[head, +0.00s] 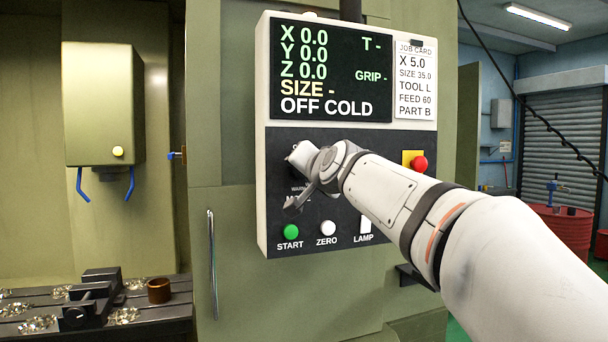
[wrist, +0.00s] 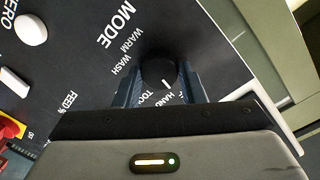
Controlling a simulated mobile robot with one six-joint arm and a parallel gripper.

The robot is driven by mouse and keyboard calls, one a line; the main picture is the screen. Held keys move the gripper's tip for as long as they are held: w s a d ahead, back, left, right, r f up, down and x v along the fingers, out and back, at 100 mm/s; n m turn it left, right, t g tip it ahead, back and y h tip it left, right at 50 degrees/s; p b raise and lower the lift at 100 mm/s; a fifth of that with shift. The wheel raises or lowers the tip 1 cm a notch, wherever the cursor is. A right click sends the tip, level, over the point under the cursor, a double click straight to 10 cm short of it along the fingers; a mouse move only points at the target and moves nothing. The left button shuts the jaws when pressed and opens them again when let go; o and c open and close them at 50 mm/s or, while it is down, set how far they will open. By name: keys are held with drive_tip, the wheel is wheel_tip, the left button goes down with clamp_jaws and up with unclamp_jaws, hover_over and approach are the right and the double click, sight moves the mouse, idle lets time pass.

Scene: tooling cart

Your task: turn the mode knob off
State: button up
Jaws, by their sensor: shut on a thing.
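The mode knob (wrist: 157,69) is dark and round, on the black control panel under the word MODE in the wrist view. A short white mark on it points toward the HAND label. My gripper (wrist: 160,77) is shut on the knob, one finger on each side. In the head view my arm and gripper (head: 300,162) cover the knob, so it is hidden there. The screen (head: 331,75) above reads OFF COLD, with X, Y and Z at 0.0.
Below the knob are a green START button (head: 291,232), a white ZERO button (head: 328,228) and a LAMP switch (head: 365,227). A red stop button (head: 418,164) on yellow sits right of my wrist. A job card (head: 415,85) hangs beside the screen.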

drive_tip(key=shift+f+n, duration=0.15)
drive_tip(key=shift+n, duration=0.45)
drive_tip(key=o, duration=1)
drive_tip(key=shift+s, duration=0.1)
drive_tip(key=b+v, duration=0.2)
drive_tip(key=v, duration=0.5)
drive_tip(key=shift+s, duration=0.3)
